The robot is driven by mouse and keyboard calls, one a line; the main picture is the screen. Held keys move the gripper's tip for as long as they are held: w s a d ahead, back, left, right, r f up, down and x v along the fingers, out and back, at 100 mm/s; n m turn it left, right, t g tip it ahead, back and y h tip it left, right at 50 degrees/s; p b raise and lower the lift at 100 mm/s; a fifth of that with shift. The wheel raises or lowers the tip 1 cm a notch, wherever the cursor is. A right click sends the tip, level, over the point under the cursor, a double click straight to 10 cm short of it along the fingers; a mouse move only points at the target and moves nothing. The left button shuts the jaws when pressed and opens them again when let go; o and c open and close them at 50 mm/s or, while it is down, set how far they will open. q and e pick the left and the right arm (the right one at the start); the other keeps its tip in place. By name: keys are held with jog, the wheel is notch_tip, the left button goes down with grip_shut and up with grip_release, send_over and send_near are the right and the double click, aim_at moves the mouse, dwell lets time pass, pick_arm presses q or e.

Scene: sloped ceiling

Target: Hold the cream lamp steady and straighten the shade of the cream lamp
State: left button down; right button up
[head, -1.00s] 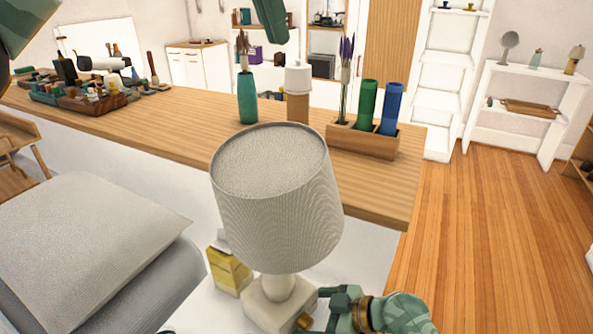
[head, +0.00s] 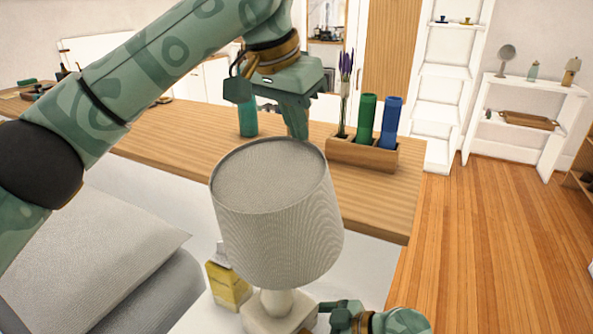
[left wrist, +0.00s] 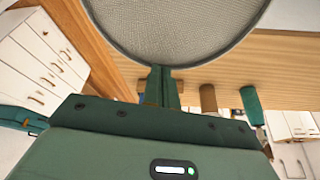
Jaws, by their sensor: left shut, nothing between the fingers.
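The cream lamp stands in the lower middle of the head view, its pale base (head: 268,318) on a white surface. Its ribbed grey-white shade (head: 280,220) sits askew, with its left side lower than its right. My left gripper (head: 297,128) is shut and empty, pointing down just behind the shade's far rim. In the left wrist view its fingers (left wrist: 161,88) are beside the edge of the shade (left wrist: 175,25); whether they touch it is unclear. My right gripper (head: 322,318) is low at the right side of the base, partly cut off; its grip is unclear.
A yellow box (head: 228,285) stands close left of the lamp. Behind is a long wooden counter (head: 180,135) with a teal vase (head: 248,117) and a wooden holder (head: 362,153) with green and blue cylinders. A grey pillow (head: 90,260) lies at left. Open floor is at right.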

pick_arm(q)
jog(key=shift+w+d+f, duration=0.55)
jog(key=shift+w+f, duration=0.05)
jog(key=shift+f, duration=0.15)
notch_tip(320, 180, up, 14)
jog(key=s+a, duration=0.1)
jog(key=shift+s, duration=0.15)
jog(key=shift+f, duration=0.1)
pick_arm(e)
jog(key=o, duration=0.7)
jog(key=shift+c, duration=0.2)
pick_arm(q)
jog(key=shift+a, duration=0.1)
